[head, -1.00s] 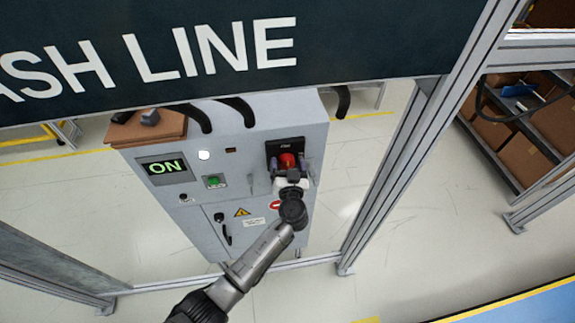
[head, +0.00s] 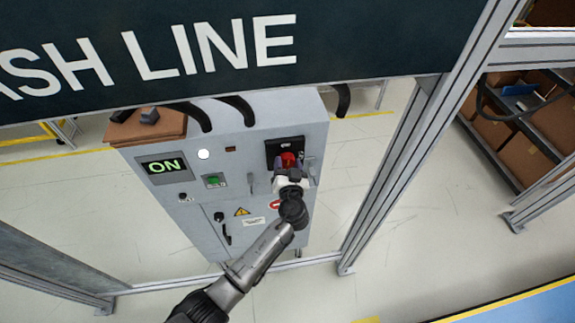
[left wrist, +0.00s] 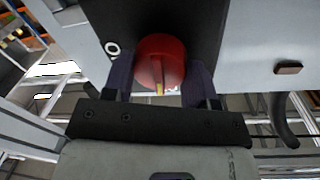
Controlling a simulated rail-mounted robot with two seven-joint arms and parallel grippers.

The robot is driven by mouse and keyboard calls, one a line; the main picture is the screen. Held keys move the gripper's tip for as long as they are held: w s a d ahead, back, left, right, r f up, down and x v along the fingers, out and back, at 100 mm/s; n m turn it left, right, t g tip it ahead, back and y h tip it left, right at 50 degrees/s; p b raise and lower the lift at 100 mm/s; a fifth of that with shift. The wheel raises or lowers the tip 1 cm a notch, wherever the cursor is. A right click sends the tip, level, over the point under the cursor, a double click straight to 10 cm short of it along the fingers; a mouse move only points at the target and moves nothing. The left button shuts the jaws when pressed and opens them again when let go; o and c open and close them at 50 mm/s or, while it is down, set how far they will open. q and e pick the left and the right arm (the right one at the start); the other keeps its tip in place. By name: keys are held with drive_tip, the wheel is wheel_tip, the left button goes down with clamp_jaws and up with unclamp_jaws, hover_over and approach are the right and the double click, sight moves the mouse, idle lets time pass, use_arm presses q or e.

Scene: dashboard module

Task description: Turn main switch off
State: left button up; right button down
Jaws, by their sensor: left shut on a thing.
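The main switch is a red rotary knob (head: 289,159) on a black plate (head: 272,153) at the upper right of a grey control cabinet (head: 185,232). In the left wrist view the red knob (left wrist: 160,60) sits between my two dark fingers, with a yellow mark on it pointing toward the gripper. My left gripper (head: 290,168) is shut on the knob; it also shows in the left wrist view (left wrist: 160,85). The cabinet display (head: 165,168) reads ON in green. My right gripper is not in view.
A green button (head: 213,181) and a small black handle (head: 223,228) are on the cabinet front. A dark sign (head: 230,50) hangs across the top. A metal frame post (head: 395,165) stands right of the cabinet. A brown box (head: 145,130) lies on top.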

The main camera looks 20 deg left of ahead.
use_arm(q)
drive_tip(key=m+b, duration=0.1)
drive_tip(key=m, duration=0.5)
drive_tip(key=shift+d+m+g, duration=0.1)
drive_tip(key=shift+m+g, duration=0.2)
drive_tip(key=shift+m, duration=0.1)
drive_tip(key=m+p, duration=0.1)
drive_tip(key=m, duration=0.3)
drive_tip(key=shift+r, duration=0.1)
drive_tip(key=m+p, duration=0.1)
drive_tip(key=m, duration=0.4)
drive_tip(key=shift+w+g+y+p, duration=0.1)
drive_tip(key=shift+g+y+p, duration=0.2)
drive_tip(key=shift+p, duration=0.1)
drive_tip(key=shift+m, duration=0.3)
drive_tip(key=o, duration=0.9)
drive_tip(key=shift+d, duration=0.1)
